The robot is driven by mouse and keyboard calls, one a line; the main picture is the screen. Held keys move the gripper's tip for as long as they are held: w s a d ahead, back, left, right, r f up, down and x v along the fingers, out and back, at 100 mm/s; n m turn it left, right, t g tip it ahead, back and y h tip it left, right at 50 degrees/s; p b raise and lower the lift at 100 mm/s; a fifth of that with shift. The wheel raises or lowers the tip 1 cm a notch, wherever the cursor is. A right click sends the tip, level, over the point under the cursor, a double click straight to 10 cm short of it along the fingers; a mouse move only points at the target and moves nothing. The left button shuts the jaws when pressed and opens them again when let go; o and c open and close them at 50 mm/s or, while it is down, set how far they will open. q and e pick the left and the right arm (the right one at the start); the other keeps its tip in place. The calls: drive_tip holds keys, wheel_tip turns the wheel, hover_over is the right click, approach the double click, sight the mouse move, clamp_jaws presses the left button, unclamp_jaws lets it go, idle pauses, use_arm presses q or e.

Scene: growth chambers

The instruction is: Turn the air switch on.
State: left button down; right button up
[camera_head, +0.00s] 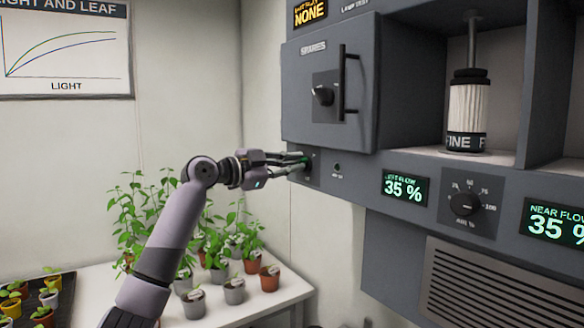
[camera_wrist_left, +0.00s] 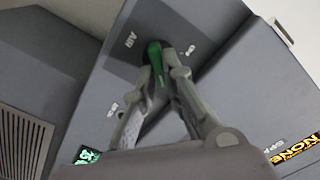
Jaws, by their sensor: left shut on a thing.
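The air switch (camera_wrist_left: 156,62) is a green lever on the grey panel, below a label reading AIR, in the left wrist view. My left gripper (camera_wrist_left: 168,68) has its fingers at the lever and is shut on it. In the head view my left gripper (camera_head: 303,161) reaches the left end of the grey cabinet's lower panel, and only a bit of green shows there between the fingers. Which way the lever points is hard to tell. My right gripper is not in view.
The SPARES door (camera_head: 327,95) with its handle is just above the gripper. A dial (camera_head: 467,204) and a display reading 35 % (camera_head: 405,188) are to the right. Potted plants (camera_head: 233,290) stand on the white table (camera_head: 287,287) below my arm.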

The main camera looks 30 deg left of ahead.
use_arm(q)
drive_tip(key=shift+f+m, duration=0.1)
drive_tip(key=shift+m, duration=0.3)
drive_tip(key=c, duration=1.7)
unclamp_jaws()
drive_tip(key=v, duration=1.2)
